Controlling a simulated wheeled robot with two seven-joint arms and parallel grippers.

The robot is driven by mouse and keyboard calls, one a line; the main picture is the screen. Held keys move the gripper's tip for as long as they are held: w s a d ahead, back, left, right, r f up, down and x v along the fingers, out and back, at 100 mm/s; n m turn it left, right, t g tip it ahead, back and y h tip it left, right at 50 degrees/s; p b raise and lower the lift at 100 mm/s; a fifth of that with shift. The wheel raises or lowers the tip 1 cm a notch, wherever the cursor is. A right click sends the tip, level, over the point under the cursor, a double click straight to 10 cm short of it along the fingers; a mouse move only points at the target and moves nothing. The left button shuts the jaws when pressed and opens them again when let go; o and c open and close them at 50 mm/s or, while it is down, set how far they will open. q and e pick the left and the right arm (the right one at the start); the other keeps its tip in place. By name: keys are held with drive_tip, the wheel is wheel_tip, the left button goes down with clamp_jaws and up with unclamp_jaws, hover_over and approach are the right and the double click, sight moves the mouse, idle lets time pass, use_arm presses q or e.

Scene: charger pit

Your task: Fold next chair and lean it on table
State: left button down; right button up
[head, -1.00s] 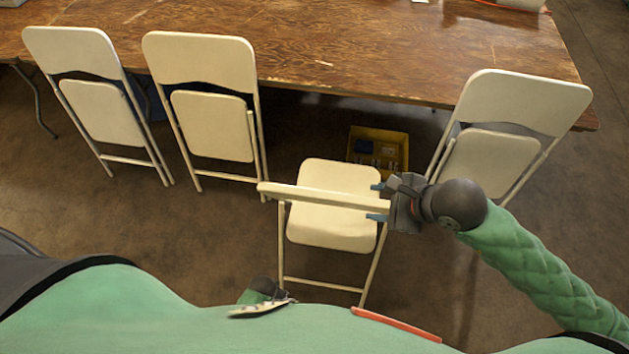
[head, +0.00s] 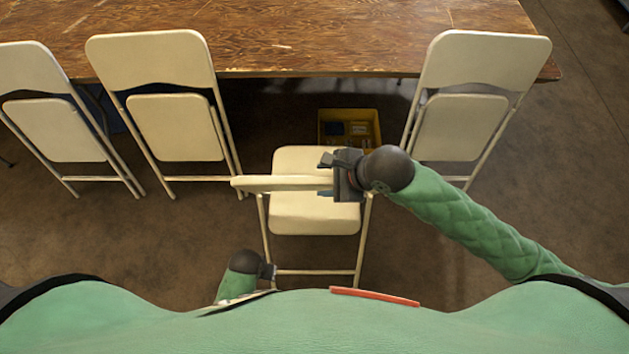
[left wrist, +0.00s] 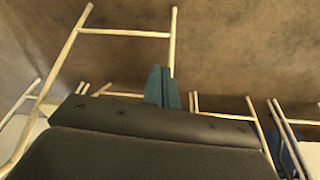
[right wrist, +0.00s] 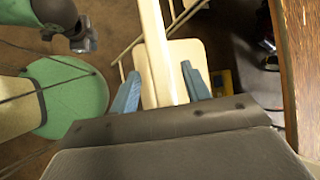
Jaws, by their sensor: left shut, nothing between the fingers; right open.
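An unfolded cream chair stands in front of me in the head view, with its seat (head: 315,215) and the top of its backrest (head: 280,183) seen from above. My right gripper (head: 327,176) is open at the right end of that backrest. In the right wrist view the backrest (right wrist: 158,50) passes between its two blue fingers (right wrist: 160,88), which stand apart. My left gripper (head: 268,272) is low by the chair's left leg. In the left wrist view its blue fingers (left wrist: 163,88) are together and empty, near pale chair tubes. The wooden table (head: 290,45) is behind the chair.
Folded chairs lean on the table's near edge: one at far left (head: 45,130), one left of centre (head: 178,127), one at right (head: 460,127). A yellow bin (head: 350,115) sits under the table, in the gap between chairs. Bare floor (head: 560,180) lies at right.

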drive_tip(key=b+x, duration=0.3)
drive_tip(key=x, duration=0.1)
drive_tip(key=shift+w+a+f, duration=0.15)
drive_tip(key=shift+f, duration=0.1)
use_arm(q)
wheel_tip(320, 180, up, 15)
drive_tip(key=shift+s+d, duration=0.25)
use_arm(e)
drive_tip(key=shift+a+f, duration=0.1)
use_arm(q)
drive_tip(key=shift+r, duration=0.1)
use_arm(e)
clamp_jaws()
use_arm(q)
drive_tip(key=shift+w, duration=0.1)
idle(0.6)
